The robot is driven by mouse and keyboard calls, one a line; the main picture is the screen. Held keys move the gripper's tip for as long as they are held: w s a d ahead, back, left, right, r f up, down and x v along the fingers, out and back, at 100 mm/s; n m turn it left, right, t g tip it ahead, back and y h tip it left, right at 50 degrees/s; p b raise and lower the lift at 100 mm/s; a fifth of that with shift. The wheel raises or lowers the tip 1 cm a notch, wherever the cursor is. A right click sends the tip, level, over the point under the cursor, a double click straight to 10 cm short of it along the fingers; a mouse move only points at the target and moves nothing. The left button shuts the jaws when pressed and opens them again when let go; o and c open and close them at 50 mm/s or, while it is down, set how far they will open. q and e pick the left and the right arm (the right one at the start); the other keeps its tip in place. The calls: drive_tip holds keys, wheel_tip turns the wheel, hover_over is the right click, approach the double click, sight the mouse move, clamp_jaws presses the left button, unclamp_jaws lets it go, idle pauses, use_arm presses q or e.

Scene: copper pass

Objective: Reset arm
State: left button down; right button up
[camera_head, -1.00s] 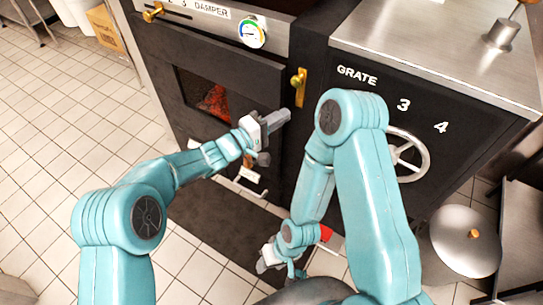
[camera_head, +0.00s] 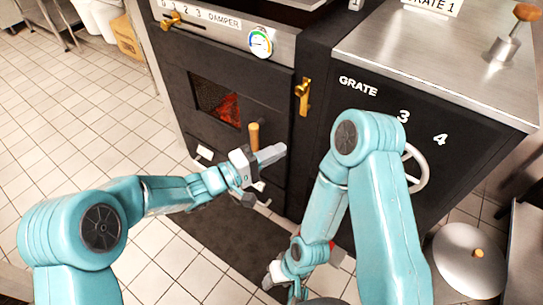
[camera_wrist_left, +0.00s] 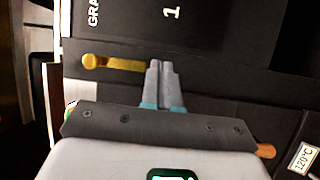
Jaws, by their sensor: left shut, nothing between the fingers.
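My left gripper (camera_head: 272,154) is shut and empty in front of the black oven, below and left of the brass latch (camera_head: 303,96).
The oven door window (camera_head: 216,101) shows a red glow. A wooden handle (camera_head: 254,134) stands up just behind my left gripper. A handwheel (camera_head: 415,168) is partly behind my right arm. A round metal lid (camera_head: 466,262) is at lower right. Tiled floor is clear at left.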

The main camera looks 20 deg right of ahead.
use_arm(q)
drive_tip(key=s+a+f+n+g+y, duration=0.1)
drive_tip(key=s+a+f+g+y, duration=0.1)
drive_tip(key=s+a+f+y, duration=0.5)
drive_tip(key=s+a+f+g+y, duration=0.2)
drive_tip(key=s+a+f, duration=0.45)
drive_tip(key=f, duration=0.65)
drive_tip(key=s+a+f+t+y, duration=0.1)
drive_tip(key=s+a+f+y, duration=0.25)
drive_tip(key=a, duration=0.55)
drive_tip(key=s+a+f+t+y, duration=0.1)
drive_tip(key=s+a+f+y, duration=0.3)
drive_tip(key=a, duration=0.6)
wheel_tip(320, 180, up, 22)
drive_tip(key=h+p, duration=0.2)
drive_tip(key=p, duration=2.1)
drive_tip(key=shift+w+d, duration=0.2)
drive_tip(key=shift+w, duration=0.2)
use_arm(e)
wheel_tip(320, 180, up, 23)
drive_tip(key=shift+w, duration=0.15)
drive_tip(key=shift+c, duration=0.4)
